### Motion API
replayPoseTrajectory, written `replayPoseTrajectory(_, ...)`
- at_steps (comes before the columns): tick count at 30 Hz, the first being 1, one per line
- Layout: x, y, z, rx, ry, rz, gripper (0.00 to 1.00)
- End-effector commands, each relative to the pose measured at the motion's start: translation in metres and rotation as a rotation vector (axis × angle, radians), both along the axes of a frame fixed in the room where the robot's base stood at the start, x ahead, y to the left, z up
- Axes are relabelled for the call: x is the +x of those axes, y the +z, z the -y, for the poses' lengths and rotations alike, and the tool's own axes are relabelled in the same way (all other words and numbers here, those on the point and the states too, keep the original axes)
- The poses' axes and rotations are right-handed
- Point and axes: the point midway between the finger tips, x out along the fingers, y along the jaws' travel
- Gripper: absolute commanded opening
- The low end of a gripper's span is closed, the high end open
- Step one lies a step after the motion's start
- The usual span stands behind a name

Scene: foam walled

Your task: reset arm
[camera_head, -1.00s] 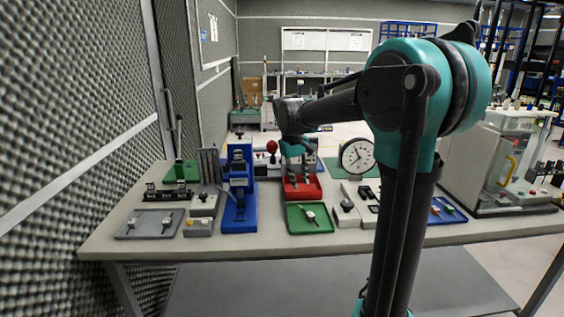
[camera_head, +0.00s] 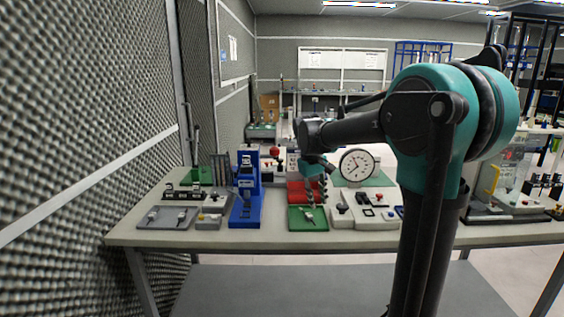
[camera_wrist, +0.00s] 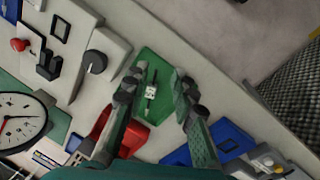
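My arm reaches over the workbench (camera_head: 270,240) from the right side of the head view. My gripper (camera_head: 321,196) hangs from its end, above the area of the red bin (camera_head: 298,192) and the green tray (camera_head: 299,221). In the wrist view, my gripper (camera_wrist: 158,86) is open, its two dark fingers apart with nothing held between them. The green tray also shows in the wrist view (camera_wrist: 163,66) beyond the fingertips, with a small white and dark part (camera_wrist: 151,91) lying on it. Part of the red bin (camera_wrist: 132,136) is behind the left finger.
A blue press (camera_head: 246,208) stands left of the tray. A dial gauge (camera_head: 356,165) and white control boxes (camera_head: 375,213) stand to the right. A grey tray (camera_head: 166,217) lies at the left end. A foam wall (camera_head: 85,130) closes the left side.

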Motion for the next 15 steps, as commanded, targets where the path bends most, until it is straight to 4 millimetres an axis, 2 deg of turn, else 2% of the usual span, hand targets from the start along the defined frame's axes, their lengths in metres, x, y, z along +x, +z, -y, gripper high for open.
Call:
replayPoseTrajectory(8, -0.016, -0.014, 0.01, 0.021, -0.027, 0.022, 0.26)
replayPoseTrajectory(15, -0.042, -0.037, 0.024, 0.055, -0.068, 0.063, 0.26)
